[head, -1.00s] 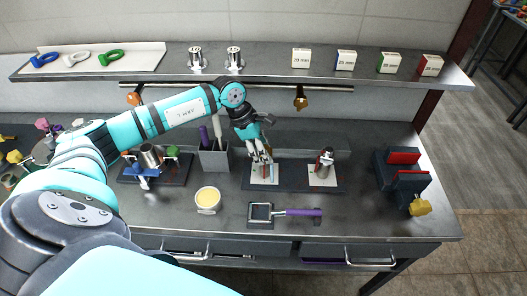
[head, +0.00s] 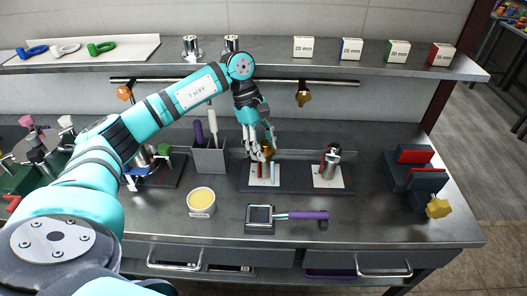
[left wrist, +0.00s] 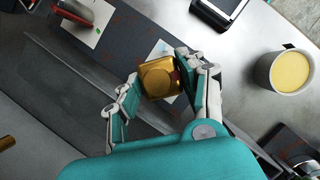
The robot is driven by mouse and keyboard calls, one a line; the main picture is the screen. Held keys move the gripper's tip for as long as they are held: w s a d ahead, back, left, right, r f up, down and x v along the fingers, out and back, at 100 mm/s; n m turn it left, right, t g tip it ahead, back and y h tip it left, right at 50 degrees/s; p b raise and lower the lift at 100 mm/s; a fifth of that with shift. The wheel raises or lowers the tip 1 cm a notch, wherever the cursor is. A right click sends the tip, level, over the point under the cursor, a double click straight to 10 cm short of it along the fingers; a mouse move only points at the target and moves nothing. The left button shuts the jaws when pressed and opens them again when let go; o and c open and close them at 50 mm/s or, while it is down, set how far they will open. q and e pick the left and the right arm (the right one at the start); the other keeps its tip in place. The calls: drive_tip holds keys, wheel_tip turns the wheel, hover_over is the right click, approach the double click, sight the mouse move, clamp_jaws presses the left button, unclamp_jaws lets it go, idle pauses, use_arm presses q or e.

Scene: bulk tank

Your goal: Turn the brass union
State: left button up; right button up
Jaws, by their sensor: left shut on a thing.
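The brass union (left wrist: 158,78) is a gold, block-like piece between the two fingers of my left gripper (left wrist: 160,88) in the left wrist view. The gripper is shut on it, with a finger on each side. In the head view the left gripper (head: 261,152) reaches down over a white card (head: 264,175) on a dark base plate. Only a small bit of the brass shows there behind the fingers. The fingers hide much of what is beneath it. My right gripper is not in view.
A red-and-metal fitting (head: 328,162) stands on a second card to the right. A grey holder (head: 209,160) is just left of the gripper. A yellow-filled cup (head: 201,202) and a purple-handled tool (head: 302,215) lie in front. A shelf (head: 270,63) runs above.

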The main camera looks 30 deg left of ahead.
use_arm(q)
drive_tip(key=shift+r, duration=0.1)
idle(0.5)
drive_tip(key=o, duration=1.2)
drive_tip(key=shift+c, duration=0.2)
drive_tip(key=shift+a, duration=0.1)
drive_tip(key=v, duration=1.2)
